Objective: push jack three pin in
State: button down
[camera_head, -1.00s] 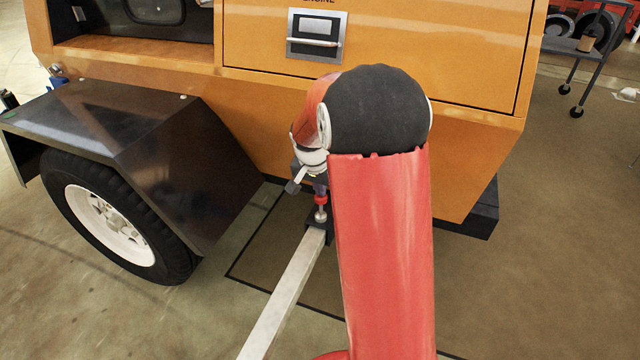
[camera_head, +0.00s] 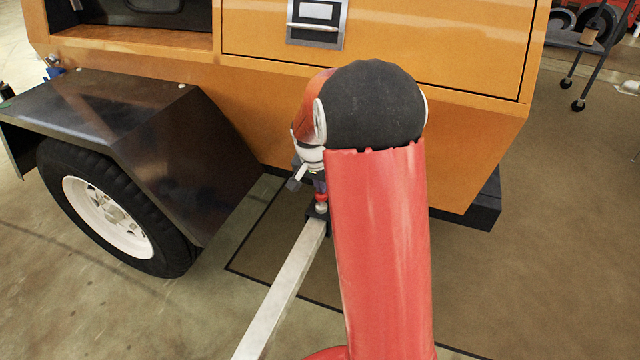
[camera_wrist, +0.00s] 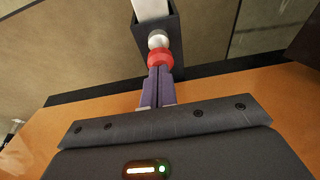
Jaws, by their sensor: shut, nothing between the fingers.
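The jack pin has a red collar (camera_head: 321,198) and a silver part (camera_head: 322,207), and stands at the dark sleeve (camera_head: 317,214) on the end of the pale jack beam (camera_head: 281,287). In the wrist view the red collar (camera_wrist: 160,58), silver part (camera_wrist: 158,40) and dark sleeve (camera_wrist: 174,42) line up ahead of my fingers. My gripper (camera_wrist: 159,70) is shut and empty. Its two purple-grey fingertips sit at the red collar and appear to touch it. In the head view my arm covers most of the gripper (camera_head: 320,187). How deep the pin sits is hard to tell.
The orange tower body (camera_head: 400,185) stands close behind the gripper. A black fender (camera_head: 150,120) and wheel (camera_head: 105,215) are at the left. A cart (camera_head: 580,45) stands at the far right. The floor right of my arm is clear.

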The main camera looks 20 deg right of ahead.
notch_tip(320, 180, up, 5)
jog(key=shift+f+p, duration=0.1)
jog(key=shift+p, duration=1.1)
jog(key=v, duration=0.9)
jog(key=shift+b, duration=0.3)
jog(key=shift+s, duration=0.2)
